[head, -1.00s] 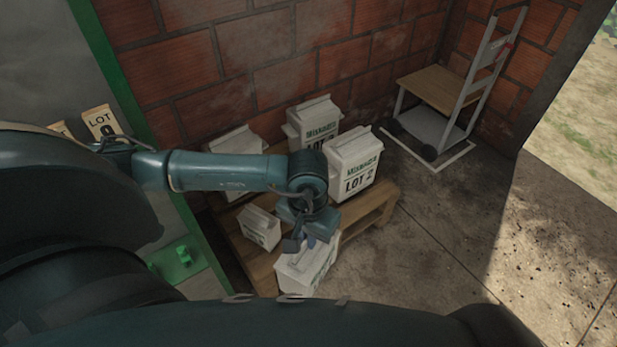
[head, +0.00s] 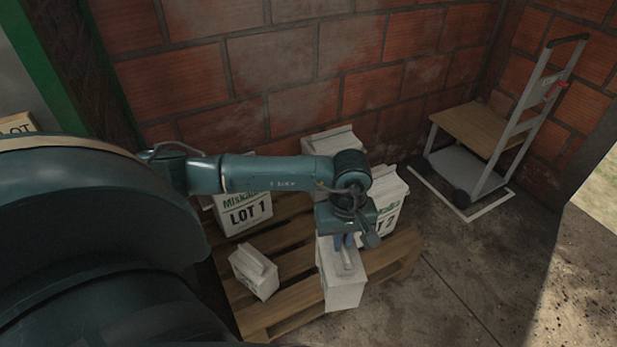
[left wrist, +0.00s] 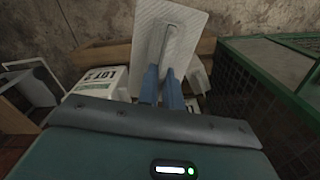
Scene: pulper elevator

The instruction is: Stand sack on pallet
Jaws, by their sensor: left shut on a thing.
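My left gripper (head: 346,242) is shut on the folded top of a white sack (head: 343,288). The sack hangs roughly upright at the front right part of the wooden pallet (head: 292,299); I cannot tell whether its bottom touches the slats. In the left wrist view the gripper's blue fingers (left wrist: 163,72) pinch the seam of the sack (left wrist: 180,30). Other sacks stand on the pallet: a LOT 1 sack (head: 245,214) at the back left, a LOT 2 sack (head: 390,208) behind the gripper, partly hidden, and a small sack (head: 254,272) at the front left. My right gripper is out of view.
Another white sack (head: 330,143) stands at the back, partly hidden by my arm. A brick wall (head: 290,60) closes off the back. A hand truck (head: 520,125) stands in a white floor outline at the right. The concrete floor (head: 480,265) right of the pallet is clear.

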